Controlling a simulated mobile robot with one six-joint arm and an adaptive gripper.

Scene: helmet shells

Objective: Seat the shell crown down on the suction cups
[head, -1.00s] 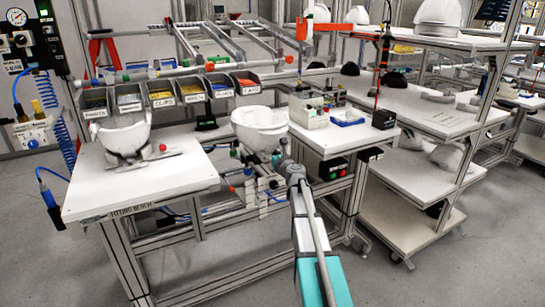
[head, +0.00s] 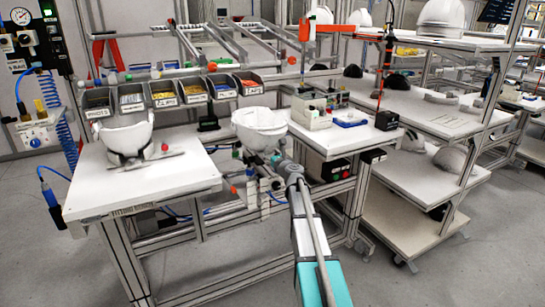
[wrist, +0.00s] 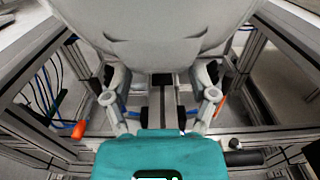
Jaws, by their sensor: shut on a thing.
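A white helmet shell (head: 259,130) hangs in the air beside the right end of the fitting bench (head: 95,204), bowl-like with its crown down. My gripper (head: 281,160) is shut on its near edge. In the wrist view, the pale shell (wrist: 160,30) fills the top, and my gripper's two fingers (wrist: 161,88) reach up to its edge. Another white shell (head: 128,136) sits crown down on a dark stand on the bench. I cannot make out suction cups; the stand's top is hidden by that shell.
A red knob (head: 164,147) stands beside the stand. Several small-parts bins (head: 163,94) line the bench's back. A side table (head: 335,140) with boxes stands right of the held shell. Shelves (head: 440,115) with more shells are farther right. The bench's front is clear.

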